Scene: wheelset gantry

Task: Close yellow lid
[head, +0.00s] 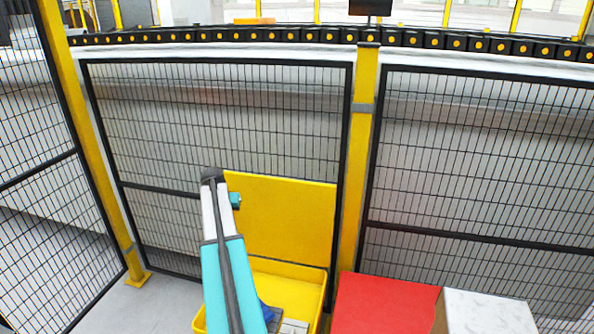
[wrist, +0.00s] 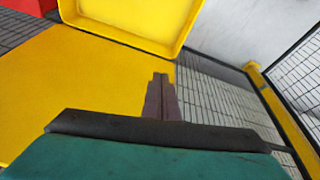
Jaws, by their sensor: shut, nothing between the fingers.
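The yellow lid (head: 285,215) stands open and nearly upright at the back of the yellow box (head: 292,291), in front of the mesh fence. In the wrist view the lid (wrist: 75,85) fills the left side as a flat panel, and the box (wrist: 135,20) shows at the top. My gripper (wrist: 162,78) is shut and empty, its fingertips overlapping the lid near its right edge. I cannot tell whether they touch it. In the head view my arm crosses the lid's left part and the box's left side, and the fingers cannot be made out.
A red box (head: 385,305) stands right of the yellow box, with a white box (head: 487,312) farther right. Black mesh fence panels (head: 480,160) and a yellow post (head: 361,150) stand behind. Blue and grey items lie in the yellow box. Bare floor shows at left.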

